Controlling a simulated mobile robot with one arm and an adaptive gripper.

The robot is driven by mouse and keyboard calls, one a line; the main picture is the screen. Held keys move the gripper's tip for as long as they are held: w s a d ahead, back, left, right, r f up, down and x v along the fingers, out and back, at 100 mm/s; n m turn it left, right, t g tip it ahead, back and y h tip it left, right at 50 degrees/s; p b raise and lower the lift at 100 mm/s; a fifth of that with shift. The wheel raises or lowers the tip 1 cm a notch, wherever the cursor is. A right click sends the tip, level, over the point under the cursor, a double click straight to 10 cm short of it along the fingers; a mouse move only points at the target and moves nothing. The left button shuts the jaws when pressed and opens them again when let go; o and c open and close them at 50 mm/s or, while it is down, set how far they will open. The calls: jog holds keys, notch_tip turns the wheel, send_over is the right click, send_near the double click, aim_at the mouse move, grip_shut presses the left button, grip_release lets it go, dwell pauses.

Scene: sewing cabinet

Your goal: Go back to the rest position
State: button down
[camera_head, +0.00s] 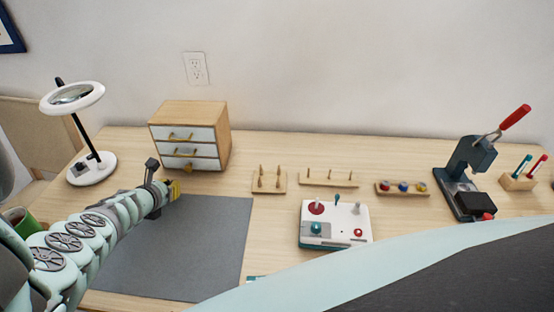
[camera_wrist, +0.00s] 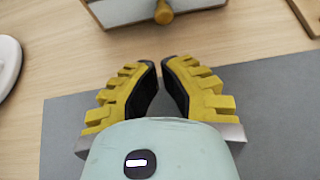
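My gripper (camera_head: 176,189) is at the far left edge of the grey mat (camera_head: 215,240), in front of the small wooden drawer cabinet (camera_head: 222,135). In the wrist view my gripper (camera_wrist: 160,62) has its two yellow fingers drawn together, with only a narrow gap at the tips. Nothing is between them. The cabinet has white drawer fronts with wooden handles. One wooden handle (camera_wrist: 163,13) shows ahead of the fingertips, apart from them. My arm reaches in from the lower left over the mat.
A magnifier lamp (camera_head: 92,167) stands left of the cabinet and a green cup (camera_head: 22,222) at the far left. Right of the mat are a spool rack (camera_head: 268,187), a white control box (camera_head: 335,228), a tray of coloured pieces (camera_head: 402,189) and a red-handled press (camera_head: 475,165).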

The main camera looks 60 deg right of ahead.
jog(key=p+v, duration=0.3)
jog(key=v, duration=0.1)
jog(key=shift+w+d+r, duration=0.1)
jog(key=shift+w+r, duration=0.1)
jog(key=shift+s+a+r+p, duration=0.25)
jog(key=shift+s+a+p, duration=0.2)
jog(key=shift+a+p, duration=0.45)
jog(key=shift+d, duration=0.15)
